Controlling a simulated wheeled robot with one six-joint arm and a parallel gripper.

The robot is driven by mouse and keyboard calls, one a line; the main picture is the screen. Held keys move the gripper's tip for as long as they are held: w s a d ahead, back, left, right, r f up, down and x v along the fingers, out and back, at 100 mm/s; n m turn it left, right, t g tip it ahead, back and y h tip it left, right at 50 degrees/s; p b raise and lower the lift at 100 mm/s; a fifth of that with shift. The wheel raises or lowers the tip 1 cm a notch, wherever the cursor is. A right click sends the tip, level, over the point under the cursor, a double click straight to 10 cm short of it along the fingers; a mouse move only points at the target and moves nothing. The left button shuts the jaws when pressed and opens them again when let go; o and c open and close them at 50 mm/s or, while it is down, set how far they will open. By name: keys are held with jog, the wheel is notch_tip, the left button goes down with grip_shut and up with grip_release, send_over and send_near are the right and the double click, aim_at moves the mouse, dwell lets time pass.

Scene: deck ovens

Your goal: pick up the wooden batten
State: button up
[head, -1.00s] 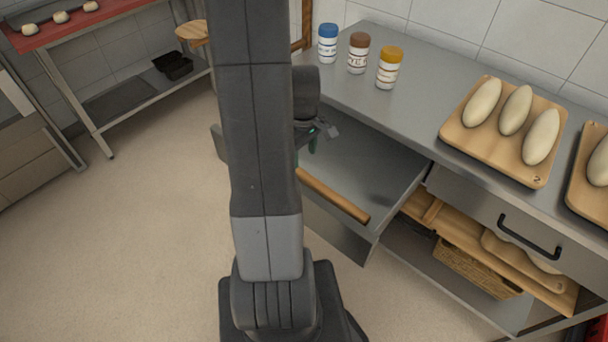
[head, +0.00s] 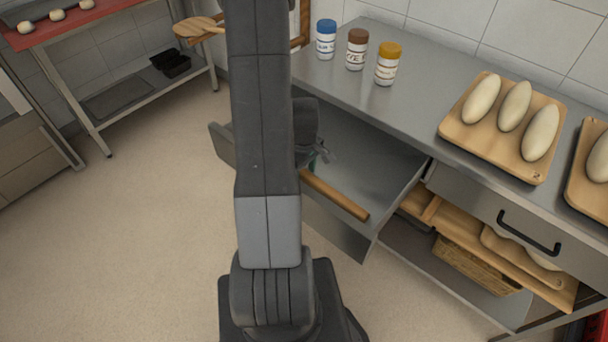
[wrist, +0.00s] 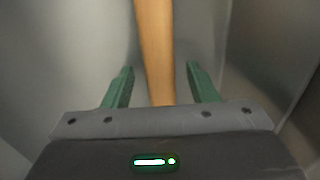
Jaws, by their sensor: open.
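The wooden batten (head: 335,195) is a light brown round bar that lies in an open metal drawer (head: 375,165), along its front side. In the wrist view the batten (wrist: 154,45) runs from the top edge down between the two green fingers of my gripper (wrist: 160,82). The fingers are apart, one on each side of the batten, and a gap shows on both sides. I cannot tell how far above the batten the fingers are. In the head view my arm hides the batten's left end and most of my gripper (head: 318,155).
Above the drawer is a metal counter (head: 430,100) with several lidded jars (head: 356,50) and a board (head: 500,155) of dough loaves. A closed drawer with a black handle (head: 528,234) is at right. The floor (head: 130,240) at left is clear.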

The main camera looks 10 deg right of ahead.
grip_shut()
